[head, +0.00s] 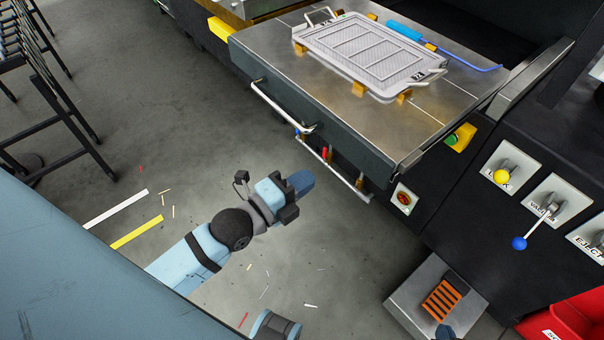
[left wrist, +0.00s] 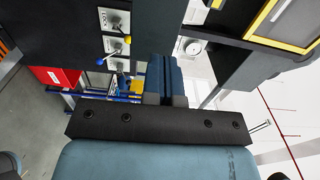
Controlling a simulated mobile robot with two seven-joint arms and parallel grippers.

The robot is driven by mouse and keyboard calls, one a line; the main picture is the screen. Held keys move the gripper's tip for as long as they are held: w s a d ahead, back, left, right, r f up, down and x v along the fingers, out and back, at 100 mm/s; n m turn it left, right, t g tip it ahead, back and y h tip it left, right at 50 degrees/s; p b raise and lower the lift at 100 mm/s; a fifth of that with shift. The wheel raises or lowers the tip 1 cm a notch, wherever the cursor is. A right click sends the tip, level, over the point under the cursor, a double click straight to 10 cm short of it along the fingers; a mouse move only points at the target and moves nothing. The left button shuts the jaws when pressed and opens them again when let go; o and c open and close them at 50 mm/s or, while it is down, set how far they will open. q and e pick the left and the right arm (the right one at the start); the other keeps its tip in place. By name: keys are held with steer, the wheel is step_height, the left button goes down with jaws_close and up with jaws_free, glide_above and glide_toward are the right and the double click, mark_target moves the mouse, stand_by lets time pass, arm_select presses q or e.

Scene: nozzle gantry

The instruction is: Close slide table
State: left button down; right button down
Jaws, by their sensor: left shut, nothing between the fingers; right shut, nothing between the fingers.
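The slide table (head: 300,80) sticks out from the dark machine in the head view. It has a steel top, a dark front and a silver bar handle (head: 283,110). A grey ribbed tray (head: 365,52) lies on brass blocks on it. My left gripper (head: 302,182) is shut and empty, below and in front of the table's front, apart from the handle. Its shut fingers also show in the left wrist view (left wrist: 165,78).
Levers with a yellow knob (head: 502,176) and a blue knob (head: 519,243) are on the machine's front panel. A red button (head: 404,198) is near the table's corner. A grey box with an orange grate (head: 441,300) and a red bin (head: 575,322) stand lower right. A blue tool (head: 404,30) lies behind the tray.

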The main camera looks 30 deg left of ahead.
mark_target(351, 149)
arm_select(q)
steer(key=x, duration=1.1)
steer(key=shift+a, duration=0.1)
